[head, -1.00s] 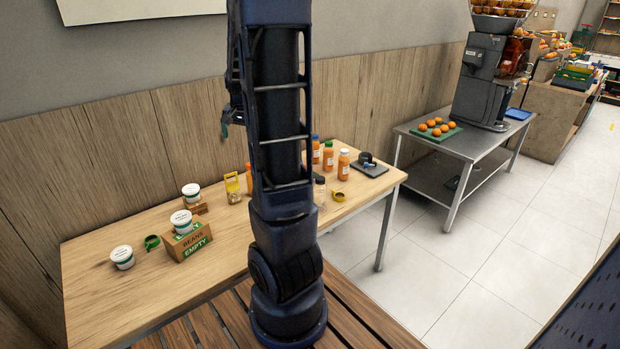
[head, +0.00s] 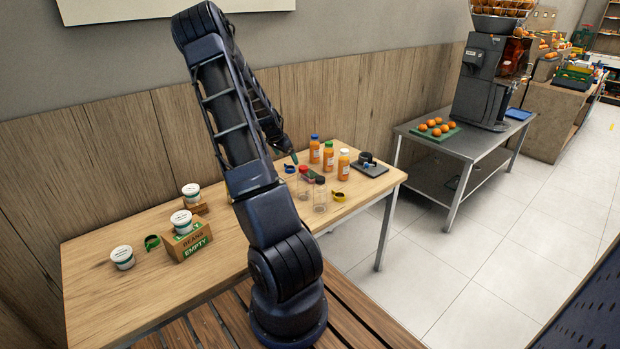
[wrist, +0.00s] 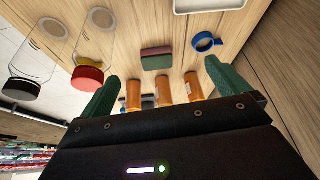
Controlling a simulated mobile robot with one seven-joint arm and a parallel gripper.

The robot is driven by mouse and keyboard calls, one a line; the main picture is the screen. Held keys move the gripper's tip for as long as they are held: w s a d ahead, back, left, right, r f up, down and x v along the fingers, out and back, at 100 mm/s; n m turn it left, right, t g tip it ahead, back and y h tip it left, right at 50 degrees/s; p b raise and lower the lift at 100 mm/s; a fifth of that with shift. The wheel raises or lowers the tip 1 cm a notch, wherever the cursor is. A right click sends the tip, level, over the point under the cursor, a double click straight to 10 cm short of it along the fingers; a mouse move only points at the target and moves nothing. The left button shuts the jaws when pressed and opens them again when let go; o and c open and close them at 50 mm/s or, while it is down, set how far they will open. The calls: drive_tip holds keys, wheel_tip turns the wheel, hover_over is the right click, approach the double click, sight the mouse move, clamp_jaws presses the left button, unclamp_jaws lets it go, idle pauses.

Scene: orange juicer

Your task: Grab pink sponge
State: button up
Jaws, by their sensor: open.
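The pink sponge (wrist: 156,64) with a green layer lies on the wooden table, seen in the wrist view ahead of the gap between my fingers. My gripper (wrist: 164,84) is open and empty, with its green fingers wide apart. The sponge is apart from both fingers.
Three orange juice bottles (head: 328,157) stand near the back. Clear jars with red and black lids (head: 320,192) stand in front of them. A blue ring (wrist: 205,42) lies beside the sponge. White tubs (head: 122,257) and a cardboard box (head: 187,243) stand at left.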

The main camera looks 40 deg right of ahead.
drive_tip(key=m+g+h, duration=0.1)
drive_tip(key=m+h, duration=0.1)
approach(310, 173)
drive_tip(key=shift+x, duration=5.1)
drive_tip(key=c, duration=1)
